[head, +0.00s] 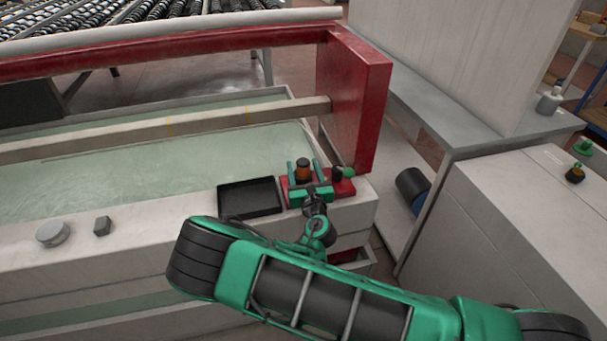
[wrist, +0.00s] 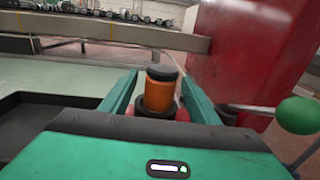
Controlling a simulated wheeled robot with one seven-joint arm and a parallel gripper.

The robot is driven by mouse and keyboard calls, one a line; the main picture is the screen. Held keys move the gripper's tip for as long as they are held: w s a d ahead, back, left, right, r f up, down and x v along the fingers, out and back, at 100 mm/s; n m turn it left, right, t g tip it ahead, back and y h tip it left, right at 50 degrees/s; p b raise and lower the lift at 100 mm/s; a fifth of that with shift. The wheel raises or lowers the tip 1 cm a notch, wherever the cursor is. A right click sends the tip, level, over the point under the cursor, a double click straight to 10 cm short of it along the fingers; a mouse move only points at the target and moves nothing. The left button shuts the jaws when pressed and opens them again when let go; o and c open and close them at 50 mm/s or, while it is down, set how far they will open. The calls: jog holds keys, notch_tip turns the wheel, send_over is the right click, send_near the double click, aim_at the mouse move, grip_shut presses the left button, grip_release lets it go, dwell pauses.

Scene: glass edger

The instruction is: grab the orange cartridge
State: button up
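The orange cartridge (wrist: 159,92) is a short upright cylinder with a black cap, set in a dark round seat on a red base. It also shows in the head view (head: 303,171) at the right end of the machine's ledge. My gripper (wrist: 158,88) is open, with one green finger on each side of the cartridge and visible gaps between. In the head view my gripper (head: 303,176) reaches over the red base (head: 342,188).
A black tray (head: 249,198) sits just left of the red base. A green ball-ended lever (wrist: 297,115) stands close on the right, before a red upright (head: 357,95). A round grey disc (head: 52,234) and a small grey block (head: 102,226) lie on the ledge farther left.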

jog(key=c, duration=1.2)
jog(key=shift+o, duration=0.2)
